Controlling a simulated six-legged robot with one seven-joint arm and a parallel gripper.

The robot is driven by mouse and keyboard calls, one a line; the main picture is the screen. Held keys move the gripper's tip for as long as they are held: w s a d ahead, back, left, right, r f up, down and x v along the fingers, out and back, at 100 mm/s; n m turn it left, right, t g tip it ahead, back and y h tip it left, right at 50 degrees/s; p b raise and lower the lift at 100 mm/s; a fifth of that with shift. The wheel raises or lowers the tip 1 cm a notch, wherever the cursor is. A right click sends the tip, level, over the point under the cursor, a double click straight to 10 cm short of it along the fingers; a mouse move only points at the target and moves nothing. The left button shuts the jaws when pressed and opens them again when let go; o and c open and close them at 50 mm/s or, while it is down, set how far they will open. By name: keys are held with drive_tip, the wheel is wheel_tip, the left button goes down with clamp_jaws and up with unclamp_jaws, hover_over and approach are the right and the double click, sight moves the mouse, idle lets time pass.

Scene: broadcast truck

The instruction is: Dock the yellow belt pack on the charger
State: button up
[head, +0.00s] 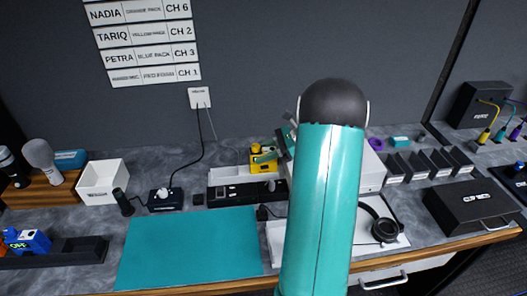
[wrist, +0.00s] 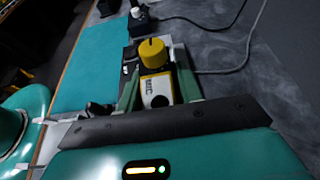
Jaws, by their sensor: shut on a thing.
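The yellow belt pack (head: 264,160) is at the back middle of the counter. In the wrist view the belt pack (wrist: 153,55) shows a yellow knob and a pale label face. My gripper (wrist: 156,85) is shut on it, one green finger on each side. In the head view my gripper (head: 268,150) comes down to it from behind my arm. The charger (head: 236,190), a black and white strip with slots, lies just in front of and below the pack. I cannot tell whether the pack touches the charger.
A teal mat (head: 190,245) lies clear at the front. A white bin (head: 103,181) and a black plug box (head: 166,199) with a cable stand left of the charger. Headphones (head: 384,228) lie to the right, beside a black case (head: 472,209). My arm hides part of the counter.

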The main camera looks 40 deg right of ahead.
drive_tip(key=shift+f, duration=0.4)
drive_tip(key=o, duration=1.2)
drive_tip(key=v, duration=1.4)
drive_tip(key=shift+s+a, duration=0.1)
drive_tip(key=shift+a, duration=0.05)
